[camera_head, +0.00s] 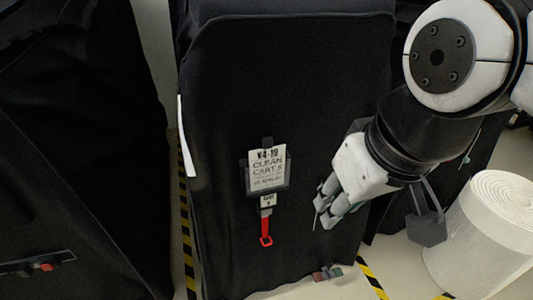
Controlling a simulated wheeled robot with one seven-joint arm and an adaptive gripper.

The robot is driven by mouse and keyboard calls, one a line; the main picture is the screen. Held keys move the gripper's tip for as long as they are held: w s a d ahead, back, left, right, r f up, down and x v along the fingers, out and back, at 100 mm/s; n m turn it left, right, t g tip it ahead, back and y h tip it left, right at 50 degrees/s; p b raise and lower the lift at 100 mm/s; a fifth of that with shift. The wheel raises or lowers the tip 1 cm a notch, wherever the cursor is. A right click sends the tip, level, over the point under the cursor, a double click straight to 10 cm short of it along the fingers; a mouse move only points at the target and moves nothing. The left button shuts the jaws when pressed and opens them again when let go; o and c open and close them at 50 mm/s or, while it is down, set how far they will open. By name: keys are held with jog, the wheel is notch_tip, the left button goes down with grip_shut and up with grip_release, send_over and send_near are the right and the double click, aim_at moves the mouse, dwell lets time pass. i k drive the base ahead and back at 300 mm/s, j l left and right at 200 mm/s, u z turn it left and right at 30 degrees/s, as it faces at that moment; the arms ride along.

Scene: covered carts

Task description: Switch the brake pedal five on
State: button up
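A small brake pedal (327,272) with a reddish end and a green end sits low at the front bottom edge of the middle covered cart (230,110), near the floor. Another pedal-like bar (38,264) with a red part shows on the left covered cart (70,130). I cannot read a number on either pedal. My gripper (323,212) is in front of the middle cart's right side, above the red and green pedal in the picture and apart from it. Its fingers point down and left. They look close together, and whether they are shut is unclear.
A tag (266,168) reading "V4-19 CLEAN CART" hangs on the middle cart, with a red strap (265,228) below it. A large white roll (485,235) stands at the right. Yellow-black tape (372,280) marks the floor. A narrow floor gap separates the left and middle carts.

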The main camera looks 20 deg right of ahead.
aim_at(325, 275)
jog(key=z, duration=0.75)
jog(key=i+l+u, duration=0.1)
jog(key=l+u, duration=0.15)
jog(key=l, duration=0.3)
